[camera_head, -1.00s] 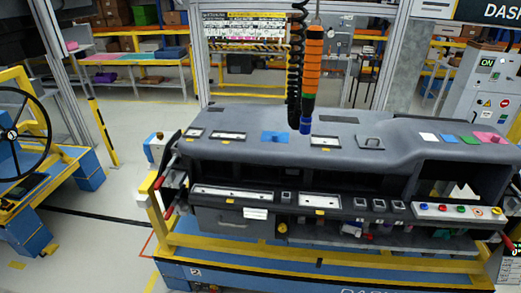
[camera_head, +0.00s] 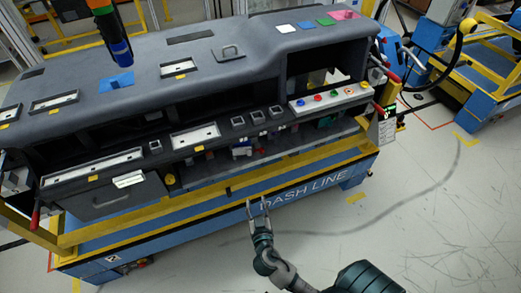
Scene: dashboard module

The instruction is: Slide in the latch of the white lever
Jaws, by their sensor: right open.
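I cannot make out a white lever or its latch for certain. The grey dashboard module (camera_head: 225,60) fills the upper left and middle of the head view, on a blue and yellow stand. Red handles show at its right end, one upper (camera_head: 384,75) and one lower (camera_head: 384,110), and another red handle (camera_head: 36,216) at its lower left corner. My right gripper (camera_head: 258,204) is open and empty, in front of the stand's lower front edge, with its two fingers pointing up in the picture. My left gripper is not in view.
An orange and blue hanging tool (camera_head: 112,30) is over the module's left part. A cart with a black steering wheel (camera_head: 466,38) stands at upper right. The floor at lower right is free.

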